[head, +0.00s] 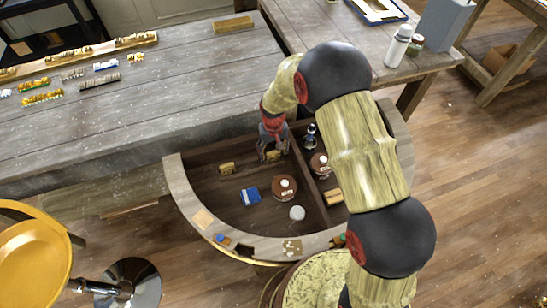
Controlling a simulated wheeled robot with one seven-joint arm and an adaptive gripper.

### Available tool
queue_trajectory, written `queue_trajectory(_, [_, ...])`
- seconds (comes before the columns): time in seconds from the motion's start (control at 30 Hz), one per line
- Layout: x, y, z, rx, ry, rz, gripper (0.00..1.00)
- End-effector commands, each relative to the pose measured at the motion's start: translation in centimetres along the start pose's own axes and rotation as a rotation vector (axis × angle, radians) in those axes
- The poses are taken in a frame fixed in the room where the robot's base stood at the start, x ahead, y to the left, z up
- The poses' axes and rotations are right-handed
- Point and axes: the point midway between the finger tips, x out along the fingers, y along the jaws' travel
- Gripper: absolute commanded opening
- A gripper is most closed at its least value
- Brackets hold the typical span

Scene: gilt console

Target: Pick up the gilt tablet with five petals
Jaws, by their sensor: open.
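My arm reaches down into the dark half-round console tray (196,196). My gripper (273,149) is open and points down near the tray's back edge. A small gilt tablet (273,156) shows at its fingertips; I cannot tell whether it lies between the fingers or just beyond them. Another gilt tablet (227,168) lies to the left, and a pale gold piece (333,196) lies in the right compartment, partly behind my arm. Petals are too small to make out on any of them.
A blue block (250,195), a brown round box (284,187) and a white round piece (297,213) lie in the tray. A dark bottle (310,136) and another round box (320,164) stand right of the divider.

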Motion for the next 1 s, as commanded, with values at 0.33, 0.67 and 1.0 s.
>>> queue_trajectory(0.33, [1.15,-0.01,0.0,0.0,0.0,0.0,0.62])
queue_trajectory(0.67, [1.15,-0.01,0.02,0.0,0.0,0.0,0.44])
queue_trajectory(1.0, [1.15,-0.01,0.02,0.0,0.0,0.0,0.24])
